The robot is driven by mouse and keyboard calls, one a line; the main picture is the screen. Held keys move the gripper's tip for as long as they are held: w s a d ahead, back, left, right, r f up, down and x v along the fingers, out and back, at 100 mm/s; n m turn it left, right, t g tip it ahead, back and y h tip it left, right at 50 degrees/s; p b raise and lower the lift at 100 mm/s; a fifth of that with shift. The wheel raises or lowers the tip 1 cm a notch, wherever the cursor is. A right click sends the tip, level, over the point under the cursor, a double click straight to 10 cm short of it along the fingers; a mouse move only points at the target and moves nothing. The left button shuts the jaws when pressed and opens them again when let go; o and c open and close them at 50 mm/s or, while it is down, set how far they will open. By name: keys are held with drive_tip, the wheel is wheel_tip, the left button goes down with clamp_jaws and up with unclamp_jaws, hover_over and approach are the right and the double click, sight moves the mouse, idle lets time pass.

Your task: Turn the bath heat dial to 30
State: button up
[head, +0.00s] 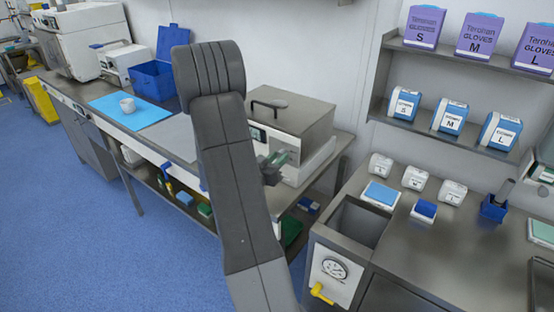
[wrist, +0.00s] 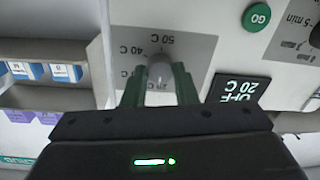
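The bath (head: 296,106) is a steel box with a black lid handle, standing on the bench in the head view. Its heat dial (wrist: 160,70) is a grey round knob on a grey scale plate in the wrist view, which shows the panel upside down. The marks 50 C, 40 C and 20 C are readable; the part near 30 is hidden or unclear. A dark display (wrist: 238,92) reads OFF and 20 C. My gripper (wrist: 160,78) has its green fingers apart, one on each side of the dial. I see no clear contact. My arm hides part of the bath front.
A green GO button (wrist: 257,17) and a minute scale (wrist: 300,35) are on the same panel. A sink (head: 358,222) and glove-box shelves (head: 440,60) are to the right.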

drive_tip(key=shift+f+b, duration=0.15)
drive_tip(key=shift+b, duration=0.4)
drive_tip(key=m+b, duration=1.1)
drive_tip(key=b, duration=0.5)
drive_tip(key=shift+m, duration=0.4)
drive_tip(key=shift+h, duration=0.4)
drive_tip(key=o, duration=1)
drive_tip(key=v, duration=1.4)
drive_tip(key=shift+b, duration=0.45)
